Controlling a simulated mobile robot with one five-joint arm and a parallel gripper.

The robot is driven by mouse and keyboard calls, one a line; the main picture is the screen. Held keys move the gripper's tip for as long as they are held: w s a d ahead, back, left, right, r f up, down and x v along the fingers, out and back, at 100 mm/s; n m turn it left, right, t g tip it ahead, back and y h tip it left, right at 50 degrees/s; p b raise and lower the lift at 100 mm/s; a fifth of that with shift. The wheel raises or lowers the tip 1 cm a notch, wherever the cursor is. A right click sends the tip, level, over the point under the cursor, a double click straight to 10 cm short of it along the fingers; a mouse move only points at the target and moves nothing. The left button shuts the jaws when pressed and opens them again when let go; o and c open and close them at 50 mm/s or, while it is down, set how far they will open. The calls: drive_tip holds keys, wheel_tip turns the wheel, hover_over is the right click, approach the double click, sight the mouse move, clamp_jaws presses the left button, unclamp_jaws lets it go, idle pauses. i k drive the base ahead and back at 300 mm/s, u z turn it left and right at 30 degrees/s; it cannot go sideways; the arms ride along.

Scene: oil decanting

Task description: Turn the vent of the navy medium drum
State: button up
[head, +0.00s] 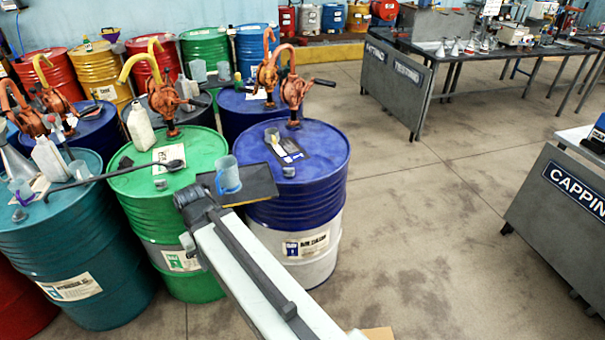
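A navy drum (315,195) with a whitish lower band stands in front, right of the green drum. Its printed label (306,245) is too small to read surely. On its lid a small grey cap (289,171), perhaps the vent, sits near the front rim. An orange hand pump (294,92) rises from the back of the lid. Other navy drums stand behind (240,112) and at left (97,132). My arm reaches up from the bottom, its dark joint in front of the green and navy drums.
A dark flat tray (262,183) with a blue mug (228,175) lies by the navy lid's left edge. A dark card (287,150) and small cup (271,135) are on the lid. The green drum (200,148) crowds the left. Open floor (420,230) lies right.

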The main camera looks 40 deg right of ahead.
sight(290, 172)
drive_tip(key=i, duration=1)
drive_tip(key=z, duration=0.05)
